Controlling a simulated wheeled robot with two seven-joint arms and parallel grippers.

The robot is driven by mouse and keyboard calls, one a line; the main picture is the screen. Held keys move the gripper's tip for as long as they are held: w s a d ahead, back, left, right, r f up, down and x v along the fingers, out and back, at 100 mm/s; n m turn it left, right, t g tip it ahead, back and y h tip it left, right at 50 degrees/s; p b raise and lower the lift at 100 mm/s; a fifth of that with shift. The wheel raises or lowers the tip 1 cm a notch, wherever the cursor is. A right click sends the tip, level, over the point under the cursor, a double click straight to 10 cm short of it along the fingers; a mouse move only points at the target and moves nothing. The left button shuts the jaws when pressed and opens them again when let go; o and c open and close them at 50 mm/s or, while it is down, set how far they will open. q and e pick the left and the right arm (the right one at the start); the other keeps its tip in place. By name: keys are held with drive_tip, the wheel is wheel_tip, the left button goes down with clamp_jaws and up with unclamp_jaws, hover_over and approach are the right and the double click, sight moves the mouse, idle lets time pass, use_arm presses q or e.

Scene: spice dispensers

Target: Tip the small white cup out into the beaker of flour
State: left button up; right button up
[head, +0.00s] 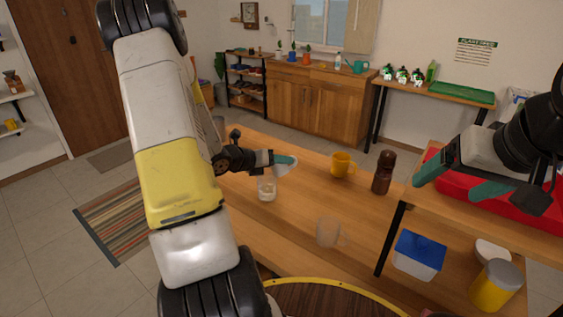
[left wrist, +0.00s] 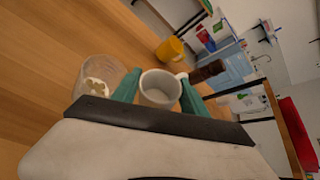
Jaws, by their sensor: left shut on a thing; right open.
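My left gripper (head: 284,160) is shut on the small white cup (head: 284,169) and holds it above the wooden table. In the left wrist view the white cup (left wrist: 160,88) sits between the two green fingers, its open mouth showing a pale inside; I cannot tell what is in it. The clear beaker (head: 267,189) stands upright on the table, just below and left of the cup in the head view. In the left wrist view the beaker (left wrist: 97,76) shows pale flour at its bottom. My right gripper (head: 464,184) is open and empty at the right.
A yellow mug (head: 341,164) and a brown grinder (head: 383,172) stand right of the cup. A clear glass mug (head: 329,232) stands nearer the front. A red tray (head: 518,201) lies on the right table, below and beside my right gripper. Bare tabletop lies between these things.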

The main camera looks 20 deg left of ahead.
use_arm(q)
drive_tip(key=shift+w+a+r+n, duration=0.1)
drive_tip(key=shift+w+a+n, duration=0.2)
drive_tip(key=shift+a, duration=0.2)
drive_tip(key=shift+w+a+r+n+g+h, duration=0.2)
drive_tip(key=shift+a+n+g+h, duration=0.2)
drive_tip(key=shift+n+h, duration=0.3)
drive_tip(key=shift+r, duration=0.1)
drive_tip(key=shift+w+a+r+n+g+h, duration=0.1)
drive_tip(key=shift+a+r+n+g+h, duration=0.1)
drive_tip(key=shift+n+h, duration=0.45)
drive_tip(key=shift+w+a+r+n+g+h, duration=0.1)
drive_tip(key=shift+r+n+g+h, duration=0.1)
drive_tip(key=shift+n+h, duration=0.45)
idle(0.8)
drive_tip(key=shift+w+a+n+h, duration=0.3)
drive_tip(key=shift+a+n+h, duration=0.25)
drive_tip(key=shift+n, duration=0.15)
idle(0.6)
drive_tip(key=shift+w+a+r+n+h, duration=0.15)
drive_tip(key=shift+a+n+h, duration=0.1)
drive_tip(key=shift+n+h, duration=0.45)
drive_tip(key=shift+w+a+n+h, duration=0.1)
drive_tip(key=shift+a+n+h, duration=0.2)
drive_tip(key=shift+n, duration=0.7)
idle(1.6)
